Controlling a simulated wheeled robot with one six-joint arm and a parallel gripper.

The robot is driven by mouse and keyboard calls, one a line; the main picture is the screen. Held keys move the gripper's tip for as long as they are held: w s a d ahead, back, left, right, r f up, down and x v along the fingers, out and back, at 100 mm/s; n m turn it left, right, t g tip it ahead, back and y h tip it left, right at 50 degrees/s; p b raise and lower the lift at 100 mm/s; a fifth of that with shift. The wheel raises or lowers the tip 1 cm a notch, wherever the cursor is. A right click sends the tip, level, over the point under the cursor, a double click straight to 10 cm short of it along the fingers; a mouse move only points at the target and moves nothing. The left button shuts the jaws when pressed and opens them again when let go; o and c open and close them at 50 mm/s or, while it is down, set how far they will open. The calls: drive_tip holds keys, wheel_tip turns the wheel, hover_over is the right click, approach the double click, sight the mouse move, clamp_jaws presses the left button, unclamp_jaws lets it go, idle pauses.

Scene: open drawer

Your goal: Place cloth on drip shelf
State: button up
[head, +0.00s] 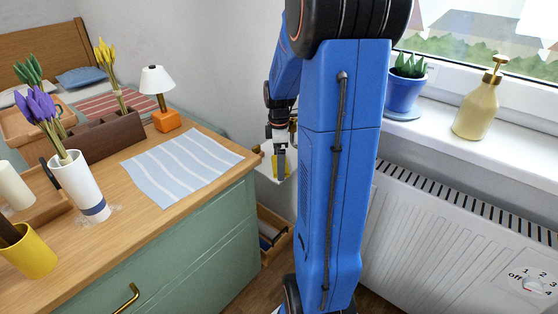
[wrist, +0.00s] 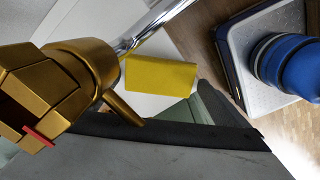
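A yellow cloth (wrist: 160,75) shows as a flat rectangle against a white surface in the wrist view. In the head view, yellow (head: 287,168) shows on both sides of the grey tip of my gripper (head: 281,165). My gripper points down beside the cabinet's right end, partly behind my blue arm. I cannot tell whether it touches or grips the cloth.
A gold fitting (wrist: 85,75) and a chrome bar (wrist: 150,30) are close to the wrist camera. A grey slab (wrist: 150,155) fills the bottom. The green cabinet (head: 190,250) has a striped mat (head: 180,165) on top. An open wooden drawer (head: 272,240) is low down. A radiator (head: 450,225) stands right.

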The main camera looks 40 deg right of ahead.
wheel_tip(320, 180, up, 12)
drive_tip(key=shift+r, duration=0.2)
idle(0.5)
drive_tip(key=shift+d, duration=0.1)
idle(0.5)
